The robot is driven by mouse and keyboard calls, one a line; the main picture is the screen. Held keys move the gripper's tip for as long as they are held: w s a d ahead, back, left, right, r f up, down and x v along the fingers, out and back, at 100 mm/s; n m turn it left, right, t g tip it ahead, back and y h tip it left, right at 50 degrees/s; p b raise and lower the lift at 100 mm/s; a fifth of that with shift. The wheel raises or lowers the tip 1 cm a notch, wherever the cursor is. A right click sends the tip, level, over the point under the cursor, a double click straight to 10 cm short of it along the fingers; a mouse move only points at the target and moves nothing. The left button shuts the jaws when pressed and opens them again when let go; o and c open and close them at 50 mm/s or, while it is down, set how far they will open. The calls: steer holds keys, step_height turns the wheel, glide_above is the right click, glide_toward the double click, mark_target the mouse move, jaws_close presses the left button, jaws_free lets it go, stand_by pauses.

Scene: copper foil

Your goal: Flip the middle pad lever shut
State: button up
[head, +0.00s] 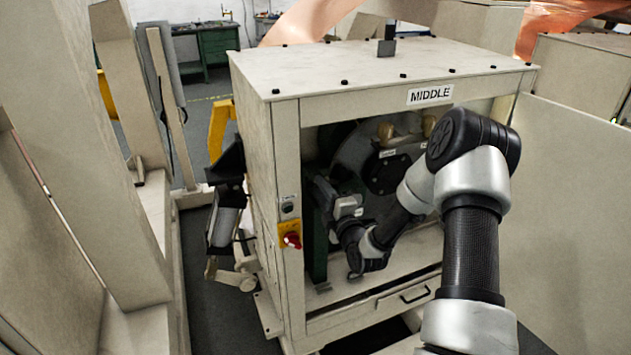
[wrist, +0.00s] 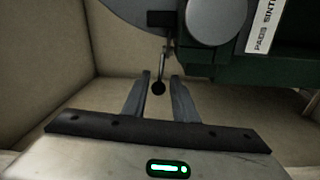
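The pad lever (wrist: 158,88) shows in the wrist view as a thin rod with a dark round knob, hanging down below a grey disc and a dark green body. My gripper (wrist: 161,76) is open, with one finger on each side of the knob and a small gap showing. I cannot tell whether the knob lies fully between the fingers in depth. In the head view my gripper (head: 327,190) is inside the cabinet marked MIDDLE (head: 430,95), at its left side. The lever cannot be made out there; my arm and the cabinet's shade hide that area.
A white label reading "PADS SINT..." (wrist: 262,26) is on the green body. The cabinet's left post (head: 288,170) carries a red and yellow switch (head: 290,238). A large dark disc with a hub (head: 390,172) fills the cabinet behind my arm. An open panel (head: 580,190) stands right.

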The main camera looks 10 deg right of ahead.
steer(key=shift+x, duration=2.05)
jaws_close()
